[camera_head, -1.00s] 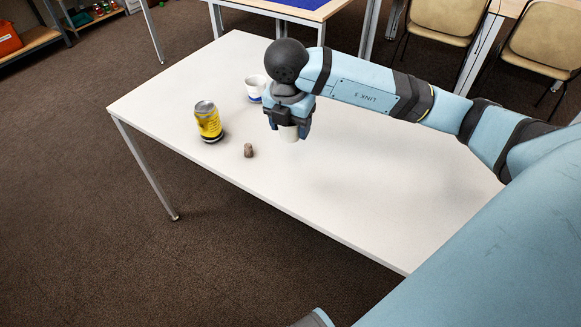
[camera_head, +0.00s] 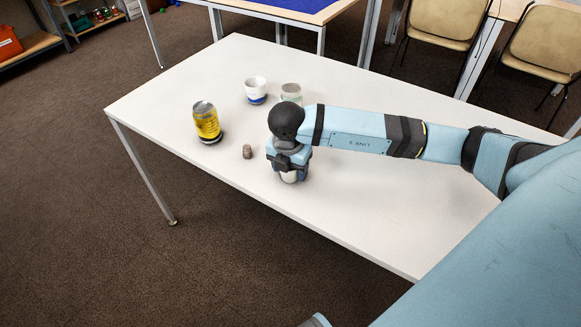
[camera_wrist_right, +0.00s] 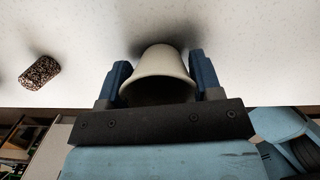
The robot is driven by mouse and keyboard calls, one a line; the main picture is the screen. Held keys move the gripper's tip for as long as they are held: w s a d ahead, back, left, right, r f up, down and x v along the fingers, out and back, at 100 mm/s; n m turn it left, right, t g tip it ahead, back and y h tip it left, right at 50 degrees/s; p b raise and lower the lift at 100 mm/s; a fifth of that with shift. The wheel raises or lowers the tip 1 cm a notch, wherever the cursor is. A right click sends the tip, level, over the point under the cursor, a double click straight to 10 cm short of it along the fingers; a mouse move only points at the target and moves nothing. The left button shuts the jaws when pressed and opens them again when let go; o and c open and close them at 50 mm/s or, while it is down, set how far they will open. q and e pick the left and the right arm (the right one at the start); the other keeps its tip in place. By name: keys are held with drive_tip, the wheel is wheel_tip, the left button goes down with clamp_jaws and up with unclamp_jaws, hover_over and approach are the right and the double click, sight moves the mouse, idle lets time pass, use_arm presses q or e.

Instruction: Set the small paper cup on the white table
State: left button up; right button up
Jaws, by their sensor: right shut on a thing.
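The small paper cup (camera_head: 289,177) is plain off-white and is held in my right gripper (camera_head: 288,170). In the right wrist view the cup (camera_wrist_right: 158,62) sits between the two blue fingers of the gripper (camera_wrist_right: 160,80), which are shut on it. The cup is at or just above the white table (camera_head: 390,215), near its front edge; I cannot tell whether it touches. A dark shadow lies close beside it on the tabletop. The gripper hides most of the cup in the head view. My left gripper is not in view.
A yellow can (camera_head: 207,121) stands farther left. A white-and-blue cup (camera_head: 256,88) and a pale glass-like cup (camera_head: 291,93) stand behind. The table's front right is clear.

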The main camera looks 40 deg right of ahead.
drive_tip(key=shift+f, duration=0.2)
drive_tip(key=o, duration=0.9)
drive_tip(key=shift+r, duration=0.1)
drive_tip(key=shift+c, duration=0.2)
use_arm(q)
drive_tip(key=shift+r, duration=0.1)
use_arm(e)
drive_tip(key=shift+r, duration=0.1)
drive_tip(key=shift+r, duration=0.35)
use_arm(q)
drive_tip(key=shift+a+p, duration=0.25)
drive_tip(key=shift+p, duration=0.9)
use_arm(e)
wheel_tip(320, 180, up, 11)
drive_tip(key=a, duration=0.1)
drive_tip(key=shift+s+a+r, duration=0.15)
drive_tip(key=shift+s, duration=0.25)
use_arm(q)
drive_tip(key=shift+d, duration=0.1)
